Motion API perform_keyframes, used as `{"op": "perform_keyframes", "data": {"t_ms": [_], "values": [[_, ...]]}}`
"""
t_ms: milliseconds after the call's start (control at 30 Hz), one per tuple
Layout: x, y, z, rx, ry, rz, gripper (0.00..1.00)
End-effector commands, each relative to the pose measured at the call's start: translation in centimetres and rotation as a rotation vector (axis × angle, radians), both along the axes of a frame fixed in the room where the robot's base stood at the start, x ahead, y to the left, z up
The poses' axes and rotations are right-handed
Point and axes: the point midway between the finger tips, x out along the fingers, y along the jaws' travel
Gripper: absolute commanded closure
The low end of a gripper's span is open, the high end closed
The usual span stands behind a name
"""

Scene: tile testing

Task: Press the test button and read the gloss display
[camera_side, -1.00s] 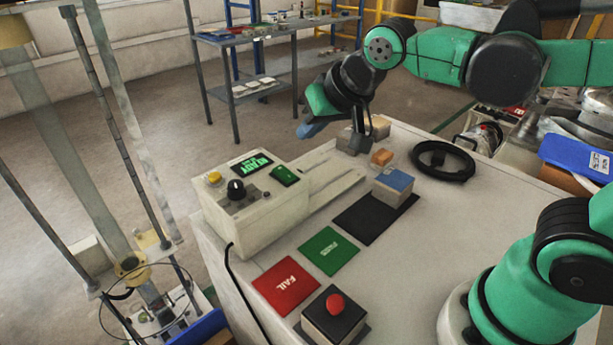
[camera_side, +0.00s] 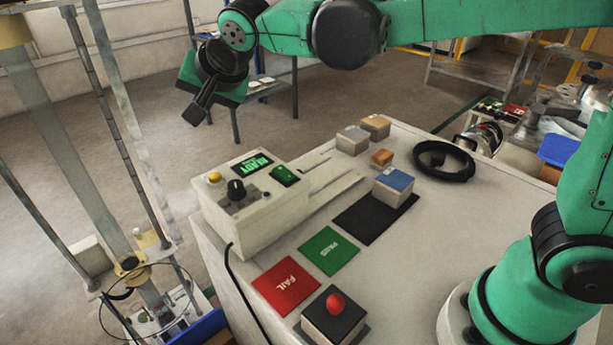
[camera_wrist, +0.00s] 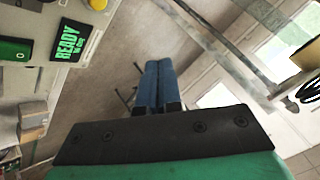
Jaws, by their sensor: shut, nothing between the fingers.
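The beige gloss tester (camera_side: 262,222) stands on the left edge of the bench. A round yellow button (camera_side: 214,177), a black knob (camera_side: 236,188), a green switch (camera_side: 285,176) and a display (camera_side: 252,164) sit on its top. The display shows green text; in the wrist view (camera_wrist: 70,40) it reads READY. The yellow button shows at the top edge of the wrist view (camera_wrist: 97,4). My gripper (camera_side: 194,117) hangs in the air above and beyond the tester, touching nothing. Its blue fingers (camera_wrist: 155,82) are together and empty.
A blue-topped tile block (camera_side: 394,187) sits on a black mat (camera_side: 372,226). Grey, tan and orange blocks (camera_side: 352,139) and a black ring (camera_side: 444,160) lie behind. Green PASS (camera_side: 329,250) and red FAIL (camera_side: 286,286) pads and a red-button box (camera_side: 334,304) are in front.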

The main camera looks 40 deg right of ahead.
Motion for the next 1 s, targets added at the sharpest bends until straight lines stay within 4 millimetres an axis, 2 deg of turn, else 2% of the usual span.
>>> {"op": "perform_keyframes", "data": {"t_ms": [167, 633, 800, 1000], "values": [[0.0, 0.0, -1.1, 0.000, 0.000, 0.000, 1.00], [0.0, 0.0, -7.3, -0.001, 0.000, 0.001, 1.00], [0.0, 0.0, -8.5, -0.001, 0.000, 0.001, 1.00], [0.0, 0.0, -8.8, -0.001, 0.001, 0.000, 1.00]]}}
